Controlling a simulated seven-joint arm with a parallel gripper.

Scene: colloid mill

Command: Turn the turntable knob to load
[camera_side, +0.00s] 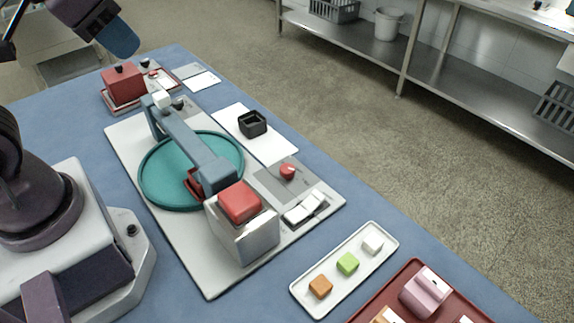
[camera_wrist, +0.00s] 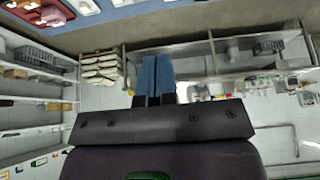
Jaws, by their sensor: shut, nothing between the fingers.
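The round teal turntable (camera_side: 165,178) lies on a pale grey base plate (camera_side: 150,232), with a blue-grey arm (camera_side: 185,140) spanning over it. A red knob (camera_side: 287,171) sits on a grey panel at the plate's right side. A small dark knob (camera_side: 179,103) stands near the arm's far end. I cannot tell which one is the turntable knob, and no "load" mark is readable. My gripper (camera_side: 123,44) is high at the upper left, apart from all of these. Its blue fingers are together and empty in the wrist view (camera_wrist: 155,80).
A red-topped metal box (camera_side: 250,236) stands at the plate's near end, beside white switches (camera_side: 304,208). A black open box (camera_side: 252,123) is on a white board (camera_side: 275,145). A white tray (camera_side: 370,272) holds cubes. A red tray (camera_side: 362,314) is at the front right.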

